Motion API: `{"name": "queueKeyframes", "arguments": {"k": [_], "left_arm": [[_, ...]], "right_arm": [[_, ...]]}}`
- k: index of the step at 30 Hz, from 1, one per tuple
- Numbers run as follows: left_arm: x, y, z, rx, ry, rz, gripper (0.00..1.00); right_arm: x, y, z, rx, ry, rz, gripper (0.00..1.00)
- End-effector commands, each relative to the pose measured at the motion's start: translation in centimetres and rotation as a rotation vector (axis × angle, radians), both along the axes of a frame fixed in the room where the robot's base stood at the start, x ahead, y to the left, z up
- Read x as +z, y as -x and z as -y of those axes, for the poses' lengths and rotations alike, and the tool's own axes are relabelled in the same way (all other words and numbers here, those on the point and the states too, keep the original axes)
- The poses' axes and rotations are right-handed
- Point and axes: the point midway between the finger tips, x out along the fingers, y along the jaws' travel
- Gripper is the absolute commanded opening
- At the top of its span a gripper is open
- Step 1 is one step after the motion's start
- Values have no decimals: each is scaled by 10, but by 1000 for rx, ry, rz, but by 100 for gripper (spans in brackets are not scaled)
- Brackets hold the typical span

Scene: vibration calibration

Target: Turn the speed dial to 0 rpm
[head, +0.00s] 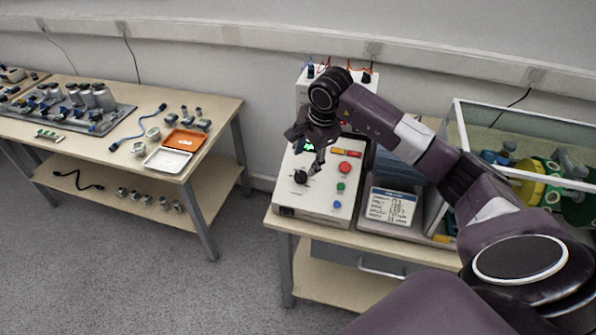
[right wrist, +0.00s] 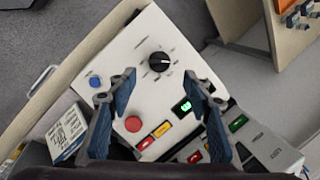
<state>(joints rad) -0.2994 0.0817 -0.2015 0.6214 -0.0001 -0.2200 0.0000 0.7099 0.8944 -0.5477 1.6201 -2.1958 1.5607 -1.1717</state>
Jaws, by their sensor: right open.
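The speed dial (right wrist: 159,62) is a round black knob with a white pointer mark, on the sloped white face of a control box (head: 318,200). The pointer points to the right in the right wrist view; the small scale labels around it are too small to read. The dial also shows in the head view (head: 300,176), at the panel's left. My right gripper (head: 308,152) is above the panel, open and empty. In the right wrist view its fingers (right wrist: 160,80) are spread wide, with the dial ahead between their tips, apart from both. My left gripper is not in view.
The panel also has a red button (head: 345,168), a green button (head: 340,187), a blue button (head: 337,204) and a lit green display (right wrist: 186,106). Another table (head: 110,155) stands left, across open floor.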

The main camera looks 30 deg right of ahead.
Motion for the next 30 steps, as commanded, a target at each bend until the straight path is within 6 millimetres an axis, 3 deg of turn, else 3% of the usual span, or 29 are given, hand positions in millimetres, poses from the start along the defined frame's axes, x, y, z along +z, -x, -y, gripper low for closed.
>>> {"name": "queueKeyframes", "arguments": {"k": [15,26,30], "left_arm": [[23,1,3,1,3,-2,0],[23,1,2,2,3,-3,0],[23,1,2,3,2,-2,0]], "right_arm": [[-65,-20,0,-2,-2,-3,46],[-73,-22,0,-1,0,-2,46],[-73,-22,0,-1,0,-2,34]]}}
